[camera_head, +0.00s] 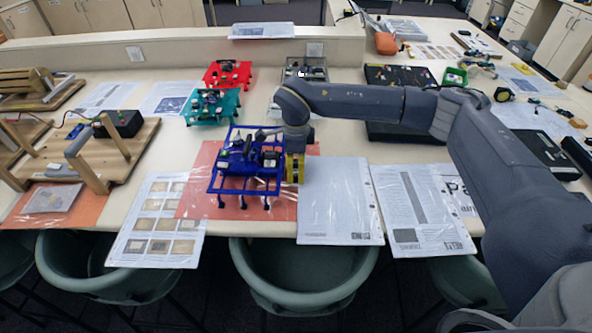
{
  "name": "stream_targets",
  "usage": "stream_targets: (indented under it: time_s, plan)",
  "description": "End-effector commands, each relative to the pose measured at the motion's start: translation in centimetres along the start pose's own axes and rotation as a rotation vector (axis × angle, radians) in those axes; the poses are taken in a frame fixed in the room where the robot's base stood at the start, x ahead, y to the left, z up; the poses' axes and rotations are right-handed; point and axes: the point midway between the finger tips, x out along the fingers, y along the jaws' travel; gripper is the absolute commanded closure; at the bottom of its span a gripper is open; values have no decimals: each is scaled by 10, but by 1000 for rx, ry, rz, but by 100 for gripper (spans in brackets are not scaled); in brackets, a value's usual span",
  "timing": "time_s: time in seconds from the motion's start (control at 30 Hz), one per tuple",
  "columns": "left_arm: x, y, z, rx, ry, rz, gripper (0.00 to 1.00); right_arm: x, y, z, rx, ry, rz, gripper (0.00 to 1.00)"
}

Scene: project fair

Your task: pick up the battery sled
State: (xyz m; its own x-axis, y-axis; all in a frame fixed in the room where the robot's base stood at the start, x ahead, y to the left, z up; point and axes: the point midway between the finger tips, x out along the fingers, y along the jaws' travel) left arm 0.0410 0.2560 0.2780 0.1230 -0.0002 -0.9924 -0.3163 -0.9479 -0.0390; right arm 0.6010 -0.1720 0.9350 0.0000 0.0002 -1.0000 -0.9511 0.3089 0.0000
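A blue open frame on short legs (217,181), carrying dark parts, stands on an orange sheet near the table's front edge. It is the likeliest battery sled, but I see no label to confirm this. My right gripper (293,168) points down at the frame's right edge, with yellow at its fingers. It overlaps the frame's right side in the picture, and I cannot tell whether it touches it. The gap between its fingers is hidden. My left gripper is not in view.
Similar teal (212,106) and red (228,73) frames stand behind the blue one. A wooden rig (112,160) is at left. Flat printed sheets (335,205) lie right of the frame. My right arm spans above dark cases (400,75). Green chairs (300,290) line the front edge.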

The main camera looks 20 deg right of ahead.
Motion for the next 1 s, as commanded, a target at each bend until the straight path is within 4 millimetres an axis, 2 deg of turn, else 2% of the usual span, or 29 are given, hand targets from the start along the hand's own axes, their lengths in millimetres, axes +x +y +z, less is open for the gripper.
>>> stream_targets:
  time_s: [0.03, 0.17, 0.57, 0.77, 1.0]
  plan:
    - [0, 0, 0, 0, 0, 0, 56, 0, 0, 0, 0, 0, 0, 50]
    - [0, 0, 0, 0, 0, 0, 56, 0, 0, 0, 0, 0, 0, 65]
    - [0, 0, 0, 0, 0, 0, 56, -6, -1, 0, 0, -1, -2, 65]
    - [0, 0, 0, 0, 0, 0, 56, -26, -1, 0, -1, -1, -4, 65]
    - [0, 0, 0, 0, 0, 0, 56, -70, -1, 0, 0, -1, -5, 65]
